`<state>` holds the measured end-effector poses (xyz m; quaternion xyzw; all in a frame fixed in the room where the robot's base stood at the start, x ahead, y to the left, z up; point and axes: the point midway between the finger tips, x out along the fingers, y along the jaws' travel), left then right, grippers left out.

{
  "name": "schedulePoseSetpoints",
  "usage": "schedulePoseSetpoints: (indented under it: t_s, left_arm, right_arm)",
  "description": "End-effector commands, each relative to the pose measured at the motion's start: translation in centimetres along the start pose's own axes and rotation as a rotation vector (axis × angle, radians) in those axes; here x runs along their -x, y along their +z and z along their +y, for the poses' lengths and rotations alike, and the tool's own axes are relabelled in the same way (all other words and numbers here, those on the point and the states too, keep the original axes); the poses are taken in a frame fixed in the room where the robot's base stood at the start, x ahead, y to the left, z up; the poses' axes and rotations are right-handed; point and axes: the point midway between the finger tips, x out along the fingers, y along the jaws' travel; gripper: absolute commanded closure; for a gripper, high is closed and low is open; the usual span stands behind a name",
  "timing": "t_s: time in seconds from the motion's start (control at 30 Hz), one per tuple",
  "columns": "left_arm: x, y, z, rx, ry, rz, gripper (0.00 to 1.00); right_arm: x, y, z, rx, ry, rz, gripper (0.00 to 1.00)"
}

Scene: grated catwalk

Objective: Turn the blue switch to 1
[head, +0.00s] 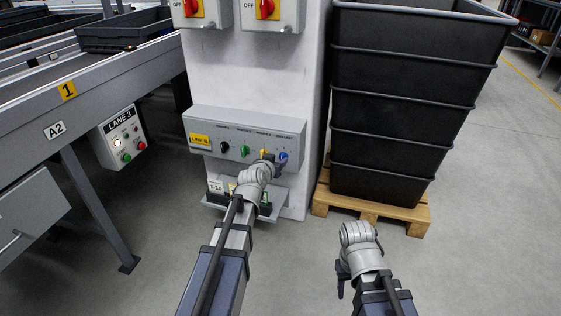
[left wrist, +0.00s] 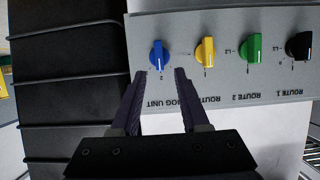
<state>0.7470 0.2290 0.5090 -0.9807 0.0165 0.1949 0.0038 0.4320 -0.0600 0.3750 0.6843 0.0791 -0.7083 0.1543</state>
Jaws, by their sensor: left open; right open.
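The blue switch (head: 283,156) is the rightmost of a row of knobs on a grey panel (head: 205,122) fixed to a white pillar. In the left wrist view, where the panel appears upside down, the blue switch (left wrist: 158,56) stands just beyond my left fingertips, roughly centred between them. My left gripper (left wrist: 160,73) is open and empty. In the head view my left gripper (head: 275,160) is at the panel, just left of the blue switch. My right gripper (head: 342,277) is low in front of the pallet, open, mostly hidden by its own wrist.
Yellow (left wrist: 205,51), green (left wrist: 254,48) and black (left wrist: 299,45) knobs sit beside the blue one. Stacked black crates (head: 400,120) stand on a wooden pallet (head: 372,207) at right. A conveyor (head: 90,80) with a LANE 3 box (head: 120,138) is at left.

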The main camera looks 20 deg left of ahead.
Motion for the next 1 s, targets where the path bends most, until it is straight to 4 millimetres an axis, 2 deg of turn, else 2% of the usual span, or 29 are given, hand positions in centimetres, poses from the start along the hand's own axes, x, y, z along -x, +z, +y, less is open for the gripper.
schedulePoseSetpoints:
  t_s: [0.03, 0.2, 0.53, 0.93, 1.0]
  left_arm:
    - [-1.4, 0.2, 0.0, 0.000, 0.001, 0.000, 0.55]
    - [-3.7, 0.1, 0.0, 0.001, 0.001, 0.000, 0.55]
    - [-4.1, 0.0, 0.1, 0.000, 0.001, 0.000, 0.55]
    - [-4.1, 0.0, 0.1, 0.001, 0.001, 0.000, 0.99]
    - [-4.1, 0.0, 0.0, 0.001, 0.001, 0.000, 1.00]
  right_arm:
    - [-0.7, 0.0, -0.1, 0.000, 0.000, 0.000, 0.50]
    - [-1.5, -0.1, -0.1, 0.000, 0.000, 0.001, 0.50]
    - [-1.6, -0.1, -0.1, 0.000, 0.000, 0.001, 0.50]
    - [-1.6, -0.1, -0.2, 0.000, 0.000, 0.001, 0.50]
    - [-1.6, -0.1, -0.2, 0.000, 0.000, 0.001, 0.50]
